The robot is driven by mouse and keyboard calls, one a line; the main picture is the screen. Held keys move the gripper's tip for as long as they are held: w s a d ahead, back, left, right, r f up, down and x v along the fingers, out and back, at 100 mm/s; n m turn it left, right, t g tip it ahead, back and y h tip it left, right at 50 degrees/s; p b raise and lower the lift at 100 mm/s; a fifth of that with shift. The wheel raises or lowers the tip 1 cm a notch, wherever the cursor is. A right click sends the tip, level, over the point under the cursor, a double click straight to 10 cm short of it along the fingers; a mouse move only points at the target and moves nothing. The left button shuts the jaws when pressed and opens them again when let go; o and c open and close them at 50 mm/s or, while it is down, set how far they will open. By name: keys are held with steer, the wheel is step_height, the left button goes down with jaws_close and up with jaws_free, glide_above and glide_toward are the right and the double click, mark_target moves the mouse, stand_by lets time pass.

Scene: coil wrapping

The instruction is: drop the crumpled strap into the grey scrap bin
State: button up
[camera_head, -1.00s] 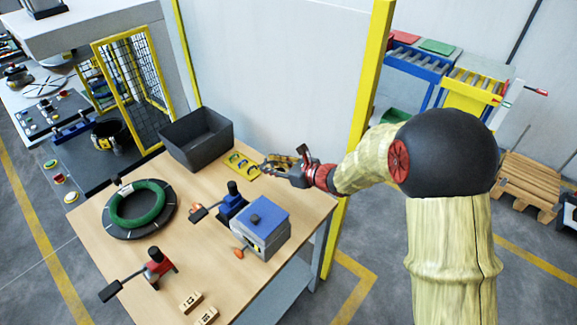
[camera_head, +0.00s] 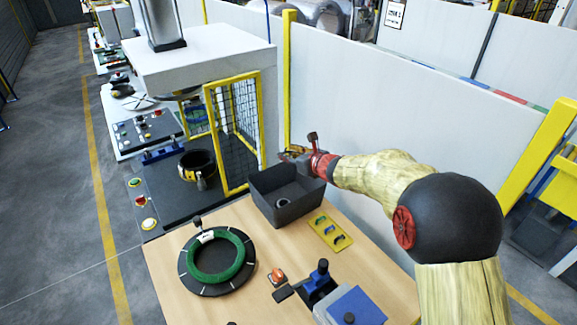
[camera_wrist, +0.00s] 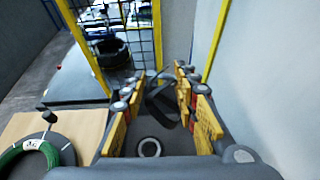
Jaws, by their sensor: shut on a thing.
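The crumpled strap (camera_wrist: 162,99) is a dark looped band between the yellow-padded fingers of my gripper (camera_wrist: 160,105) in the wrist view. The fingers are shut on it. In the head view my gripper (camera_head: 290,156) is above the far side of the grey scrap bin (camera_head: 307,207), and the strap is hard to make out there. The bin is an open dark grey box on the table. It also shows below the fingers in the wrist view (camera_wrist: 186,146). A small pale ring (camera_head: 283,202) lies inside it.
A green coil (camera_head: 217,275) lies on a round black stand left of the bin. A yellow tray (camera_head: 330,233) with small parts is to its right. A yellow mesh guard (camera_head: 240,125) and a white wall panel (camera_head: 370,125) stand close behind the bin.

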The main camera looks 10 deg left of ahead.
steer(key=shift+w+r, duration=0.2)
steer(key=shift+w, duration=0.35)
steer(key=shift+w+f, duration=0.1)
steer(key=shift+f, duration=0.15)
steer(key=shift+d+m+t+h, duration=0.2)
steer(key=shift+m+t+h, duration=0.1)
steer(key=shift+t, duration=0.1)
step_height(320, 180, down, 6)
steer(key=b, duration=0.3)
steer(key=o, duration=1)
